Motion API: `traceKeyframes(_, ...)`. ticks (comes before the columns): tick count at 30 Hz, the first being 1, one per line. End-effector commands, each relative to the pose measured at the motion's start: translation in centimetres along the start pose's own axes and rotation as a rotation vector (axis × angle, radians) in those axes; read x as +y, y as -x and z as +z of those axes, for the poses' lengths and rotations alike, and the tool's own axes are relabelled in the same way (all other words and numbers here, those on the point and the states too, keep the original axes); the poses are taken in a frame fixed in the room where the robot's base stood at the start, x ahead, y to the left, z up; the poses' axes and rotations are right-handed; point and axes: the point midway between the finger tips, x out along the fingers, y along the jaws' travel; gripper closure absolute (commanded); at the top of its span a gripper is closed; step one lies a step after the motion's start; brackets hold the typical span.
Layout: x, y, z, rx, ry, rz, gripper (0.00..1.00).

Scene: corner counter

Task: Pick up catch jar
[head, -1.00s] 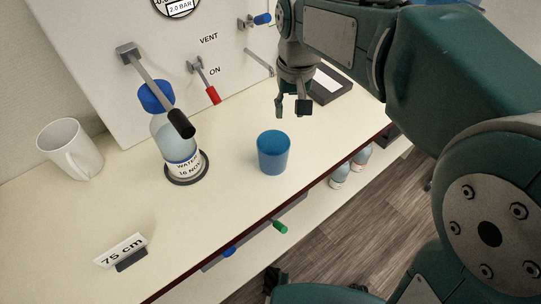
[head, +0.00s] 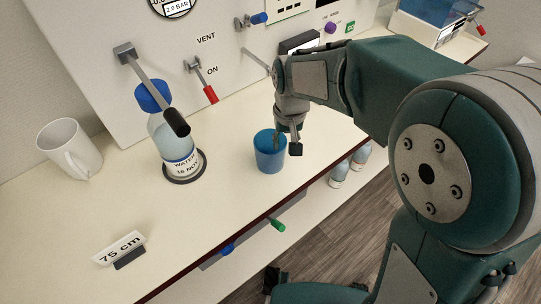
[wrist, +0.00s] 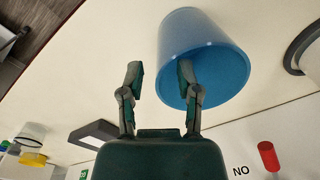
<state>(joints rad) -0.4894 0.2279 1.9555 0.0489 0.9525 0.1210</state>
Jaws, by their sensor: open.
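The catch jar appears to be the blue open tumbler (head: 268,156), upright on the cream counter in the head view. In the wrist view the blue jar (wrist: 205,45) fills the upper middle. My gripper (head: 286,145) is open and at the jar's right rim, pointing down. In the wrist view my gripper (wrist: 160,78) has its right finger overlapping the jar and its left finger clear of it over the counter. I cannot tell for sure whether the overlapping fingertip is inside the jar or only above it. Nothing is held.
A blue-capped water bottle (head: 160,130) stands on a dark round base left of the jar. A white mug (head: 69,148) and a "75 cm" sign (head: 118,248) are farther left. Levers (head: 205,82) project from the panel behind. The counter's front edge (head: 225,237) is close to the jar.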

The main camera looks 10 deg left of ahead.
Motion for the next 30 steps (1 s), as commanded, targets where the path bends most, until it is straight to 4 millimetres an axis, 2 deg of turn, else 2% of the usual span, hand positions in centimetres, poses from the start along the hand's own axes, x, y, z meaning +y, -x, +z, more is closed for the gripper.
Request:
traceKeyframes(4,-0.1,0.0,-0.1,0.0,0.0,0.001,0.56)
traceKeyframes(5,-0.1,0.0,-0.1,0.0,0.0,0.001,0.7)
traceKeyframes(6,-0.1,0.0,-0.1,0.0,0.0,0.001,0.88)
traceKeyframes(7,-0.1,0.0,-0.1,0.0,0.0,0.001,1.0)
traceKeyframes(23,-0.1,0.4,-0.1,0.001,0.0,0.0,1.0)
traceKeyframes(26,-0.1,1.2,-0.1,0.002,0.0,0.0,1.0)
traceKeyframes(30,-0.2,3.5,-0.1,0.005,0.0,0.0,1.0)
